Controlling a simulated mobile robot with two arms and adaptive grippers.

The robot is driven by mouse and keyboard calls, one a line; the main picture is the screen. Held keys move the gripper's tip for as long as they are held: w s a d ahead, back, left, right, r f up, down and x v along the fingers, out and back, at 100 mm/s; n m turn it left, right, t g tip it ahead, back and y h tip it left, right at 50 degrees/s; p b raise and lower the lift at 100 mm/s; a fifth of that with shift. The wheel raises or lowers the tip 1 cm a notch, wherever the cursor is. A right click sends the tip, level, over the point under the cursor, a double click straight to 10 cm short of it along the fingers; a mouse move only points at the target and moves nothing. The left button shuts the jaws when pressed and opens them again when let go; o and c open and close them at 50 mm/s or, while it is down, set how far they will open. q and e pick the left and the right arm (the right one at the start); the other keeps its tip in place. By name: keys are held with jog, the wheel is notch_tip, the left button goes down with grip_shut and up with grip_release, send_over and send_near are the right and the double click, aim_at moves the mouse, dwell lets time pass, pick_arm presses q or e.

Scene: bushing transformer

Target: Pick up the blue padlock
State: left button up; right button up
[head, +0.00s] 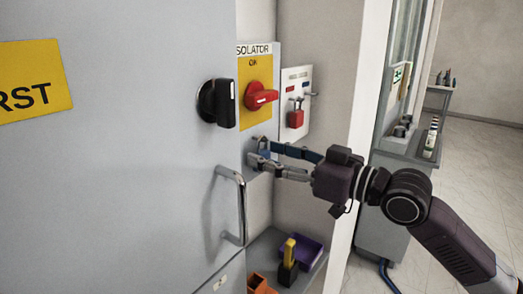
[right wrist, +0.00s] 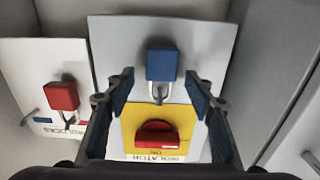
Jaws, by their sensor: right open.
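The blue padlock (right wrist: 162,65) hangs by its metal shackle on the grey isolator panel (right wrist: 110,55). In the right wrist view it is near the middle, between and beyond my right gripper's fingertips (right wrist: 160,86). The fingers are spread apart, with a visible gap on each side of the padlock. In the head view my right gripper (head: 263,155) reaches in from the right, just below the red isolator switch (head: 261,96). The padlock (head: 265,144) is partly hidden there behind the fingers. My left gripper is not in view.
A red padlock (head: 296,118) hangs on a white board (head: 300,78) right of the isolator panel. A grey cabinet door (head: 120,150) with a black knob (head: 218,103) and metal handle (head: 236,205) stands close on the left. A shelf below holds a purple tray (head: 308,250).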

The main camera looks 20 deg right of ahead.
jog(key=shift+w+a, duration=0.2)
jog(key=shift+s, duration=0.1)
jog(key=shift+c, duration=0.3)
jog(key=c, duration=1.2)
jog(key=shift+c, duration=0.2)
jog(key=shift+r, duration=0.15)
